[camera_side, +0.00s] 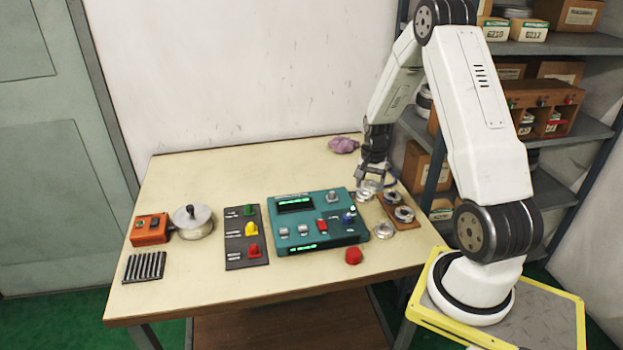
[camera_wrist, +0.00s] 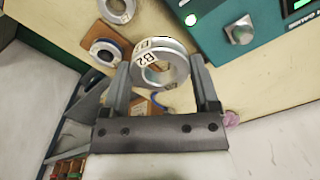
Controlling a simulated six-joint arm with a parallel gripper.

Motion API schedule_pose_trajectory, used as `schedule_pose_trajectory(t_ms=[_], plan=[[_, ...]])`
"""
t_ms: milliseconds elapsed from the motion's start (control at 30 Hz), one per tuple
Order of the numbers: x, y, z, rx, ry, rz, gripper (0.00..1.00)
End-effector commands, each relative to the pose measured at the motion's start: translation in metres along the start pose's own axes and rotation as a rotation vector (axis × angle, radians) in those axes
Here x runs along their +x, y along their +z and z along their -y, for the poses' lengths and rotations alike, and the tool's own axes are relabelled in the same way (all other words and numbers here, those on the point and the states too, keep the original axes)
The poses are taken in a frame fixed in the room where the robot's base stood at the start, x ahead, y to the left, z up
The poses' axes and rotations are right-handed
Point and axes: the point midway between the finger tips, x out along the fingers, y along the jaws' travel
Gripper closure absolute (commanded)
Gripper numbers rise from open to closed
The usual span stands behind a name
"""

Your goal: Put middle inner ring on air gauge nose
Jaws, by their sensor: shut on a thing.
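A silver ring labelled B2 (camera_wrist: 160,65) is between the two fingers of my gripper (camera_wrist: 163,78) in the wrist view. My gripper is shut on it. In the side view my gripper (camera_side: 373,176) points down at the right of the table, with the held ring (camera_side: 371,186) at its fingertips, behind the right end of the teal air gauge (camera_side: 320,238). The gauge has a lit green screen and a silver fitting (camera_side: 331,197) on top, which also shows in the wrist view (camera_wrist: 239,34). I cannot tell for certain which fitting is the nose.
A brown board (camera_side: 412,203) holds rings (camera_side: 404,214) to the right of the gauge; a ring with blue around it (camera_wrist: 105,52) shows there. A loose ring (camera_side: 384,230) and a red button (camera_side: 353,256) sit near the gauge. A purple cloth (camera_side: 344,145) lies at the back.

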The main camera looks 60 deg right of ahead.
Motion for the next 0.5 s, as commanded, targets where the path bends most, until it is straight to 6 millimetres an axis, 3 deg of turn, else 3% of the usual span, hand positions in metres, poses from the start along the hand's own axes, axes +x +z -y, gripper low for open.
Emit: schedule_pose_trajectory(t_ms=[300, 500], plan=[[0.002, -0.02, 0.07, -0.003, -0.001, -0.001, 0.96], [0.002, -0.024, 0.101, -0.002, -0.001, -0.001, 0.96]])
